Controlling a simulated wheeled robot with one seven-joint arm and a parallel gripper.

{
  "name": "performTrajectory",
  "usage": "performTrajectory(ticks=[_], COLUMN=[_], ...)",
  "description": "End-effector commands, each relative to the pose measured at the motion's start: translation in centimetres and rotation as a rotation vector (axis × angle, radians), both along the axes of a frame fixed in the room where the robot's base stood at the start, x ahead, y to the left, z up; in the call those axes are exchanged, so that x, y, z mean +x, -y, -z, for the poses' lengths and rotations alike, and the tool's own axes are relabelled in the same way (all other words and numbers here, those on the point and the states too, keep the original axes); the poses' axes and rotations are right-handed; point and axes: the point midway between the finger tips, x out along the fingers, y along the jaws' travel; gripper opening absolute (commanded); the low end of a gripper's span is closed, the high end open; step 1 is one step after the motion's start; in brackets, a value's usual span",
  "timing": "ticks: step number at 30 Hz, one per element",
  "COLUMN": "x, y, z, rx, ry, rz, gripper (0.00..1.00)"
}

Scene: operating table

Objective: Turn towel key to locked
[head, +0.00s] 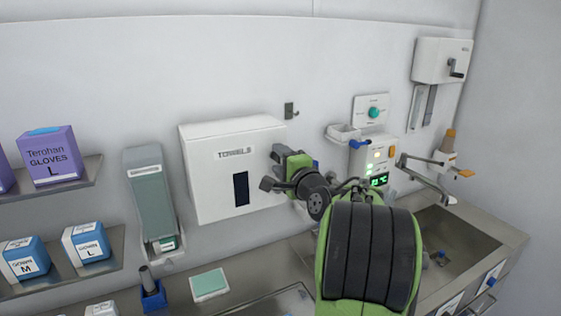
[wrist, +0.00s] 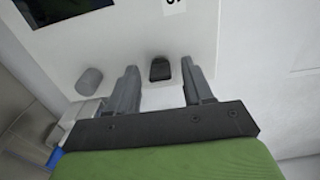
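The white towel dispenser (head: 213,184) hangs on the wall left of centre, marked "TOWELS", with a dark window in its front. My gripper (head: 272,167) is at the dispenser's right end in the head view and hides that part. In the wrist view, my gripper (wrist: 160,67) has its two grey fingers apart, pointing at the white face. A small dark key-like knob (wrist: 160,69) shows between the fingertips, with a gap on each side. I cannot tell how deep the fingers reach around it or which position the knob is set to.
A grey rounded knob (wrist: 89,81) sits left of the fingers. A soap dispenser (head: 152,195) hangs left of the towel dispenser. A wall hook (head: 290,110) is above my gripper. A control panel (head: 371,160) and the sink (head: 455,238) are to the right.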

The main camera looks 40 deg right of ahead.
Motion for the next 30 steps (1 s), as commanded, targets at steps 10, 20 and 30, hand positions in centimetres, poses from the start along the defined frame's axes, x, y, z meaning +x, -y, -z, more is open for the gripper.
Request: performTrajectory(ticks=[10, 20, 30], x=[-3.6, -12.3, -15.2], y=[-0.9, -3.5, -4.5], z=[0.1, 0.2, 0.0], rx=[-0.003, -0.001, 0.0], ry=[0.002, 0.003, 0.0], rz=[0.005, 0.005, 0.0], gripper=[0.51, 0.51, 0.51])
